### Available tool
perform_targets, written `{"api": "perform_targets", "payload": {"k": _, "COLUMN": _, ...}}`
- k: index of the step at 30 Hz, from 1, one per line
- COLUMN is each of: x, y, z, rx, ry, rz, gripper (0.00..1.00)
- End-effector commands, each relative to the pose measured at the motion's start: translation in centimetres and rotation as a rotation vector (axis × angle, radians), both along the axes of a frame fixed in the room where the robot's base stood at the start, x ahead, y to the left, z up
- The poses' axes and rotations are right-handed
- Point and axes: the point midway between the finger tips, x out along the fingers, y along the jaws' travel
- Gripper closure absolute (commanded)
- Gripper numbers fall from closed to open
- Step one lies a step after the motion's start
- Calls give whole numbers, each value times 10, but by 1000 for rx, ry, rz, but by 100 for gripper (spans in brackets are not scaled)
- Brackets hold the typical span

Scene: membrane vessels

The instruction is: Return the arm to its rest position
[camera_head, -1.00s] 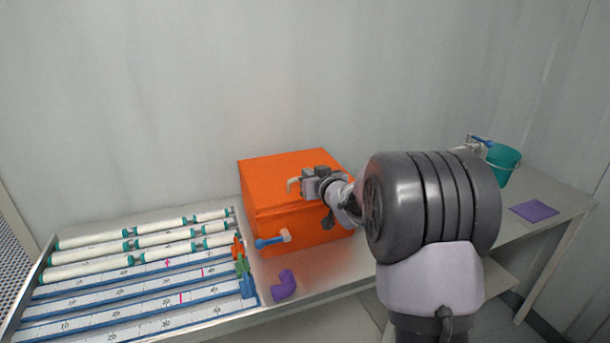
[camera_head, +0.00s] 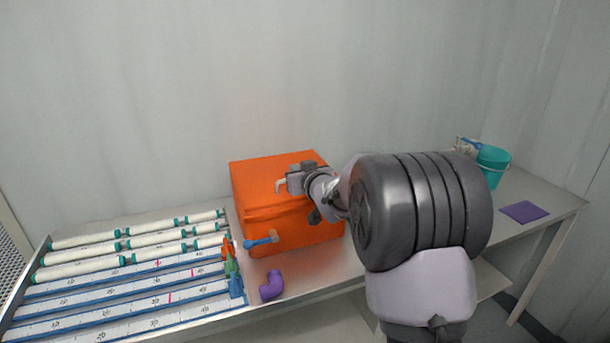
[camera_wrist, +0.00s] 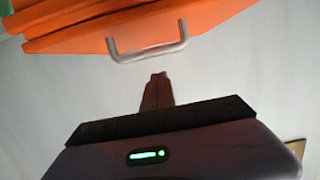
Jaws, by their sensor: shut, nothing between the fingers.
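My gripper (camera_head: 283,185) is at the end of my arm, in front of the upper part of the orange box (camera_head: 285,218) in the head view. Its shut fingers (camera_wrist: 157,88) show in the wrist view, with nothing between them. The wrist view is blurred. There, the orange box (camera_wrist: 150,30) is at the top, and a pale bent handle (camera_wrist: 148,54) on it lies beyond the fingertips, with a gap between. My arm is bent, and its large dark joint covers part of the table right of the box.
Left of the box is a rack (camera_head: 120,300) with white membrane tubes (camera_head: 85,257). A purple elbow (camera_head: 272,287) and blue-handled valve (camera_head: 262,241) are near the box front. A teal bucket (camera_head: 493,166) and purple pad (camera_head: 525,211) are at the right. The wall behind is bare.

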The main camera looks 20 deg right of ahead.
Motion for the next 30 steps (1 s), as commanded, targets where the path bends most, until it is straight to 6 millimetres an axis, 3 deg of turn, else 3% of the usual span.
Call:
{"api": "perform_targets", "payload": {"k": 1, "x": -3, "y": 4, "z": 10, "rx": -2, "ry": -8, "rz": 1, "gripper": 100}}
{"api": "perform_targets", "payload": {"k": 6, "x": -51, "y": 2, "z": -19, "rx": 0, "ry": -10, "rz": -2, "gripper": 100}}
{"api": "perform_targets", "payload": {"k": 13, "x": -81, "y": 2, "z": -36, "rx": -2, "ry": -16, "rz": -1, "gripper": 100}}
{"api": "perform_targets", "payload": {"k": 18, "x": -85, "y": 2, "z": -34, "rx": -2, "ry": -16, "rz": -5, "gripper": 100}}
{"api": "perform_targets", "payload": {"k": 21, "x": -104, "y": 6, "z": -15, "rx": 15, "ry": 41, "rz": -60, "gripper": 100}}
{"api": "perform_targets", "payload": {"k": 23, "x": -137, "y": 14, "z": 1, "rx": 48, "ry": 126, "rz": -124, "gripper": 100}}
{"api": "perform_targets", "payload": {"k": 25, "x": -196, "y": 33, "z": 12, "rx": 117, "ry": 264, "rz": -192, "gripper": 100}}
{"api": "perform_targets", "payload": {"k": 27, "x": -266, "y": 61, "z": 9, "rx": 204, "ry": 419, "rz": -223, "gripper": 100}}
{"api": "perform_targets", "payload": {"k": 30, "x": -351, "y": 101, "z": -5, "rx": 314, "ry": 605, "rz": -211, "gripper": 100}}
